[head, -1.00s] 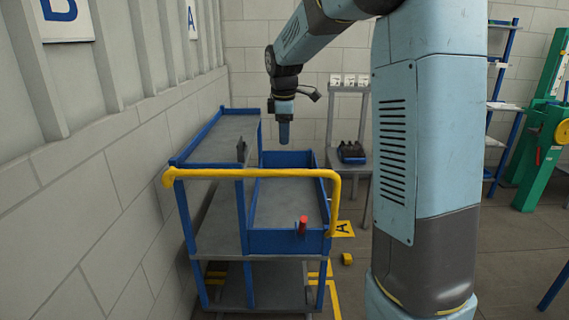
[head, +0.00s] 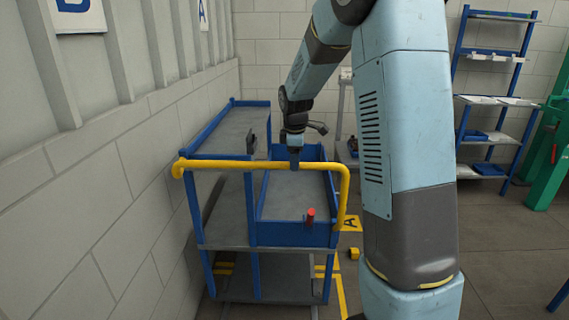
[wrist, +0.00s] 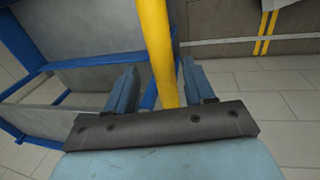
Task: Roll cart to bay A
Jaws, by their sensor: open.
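The cart has a blue frame, grey shelves and a yellow push handle (head: 240,164) along its near side. The cart (head: 222,232) stands close to the left wall in the head view. My gripper (head: 294,163) is at the handle's bar. In the wrist view my gripper (wrist: 158,88) is open, and the yellow handle (wrist: 158,45) passes between its two fingers. I cannot tell whether a finger touches the bar. The bay A floor plate (head: 350,224), yellow with a black A, lies right of the cart, partly hidden by it.
A small yellow block (head: 354,253) lies on the floor to the right. The left wall carries signs B (head: 76,12) and A (head: 203,12). A blue shelf rack (head: 490,100) stands at the back right.

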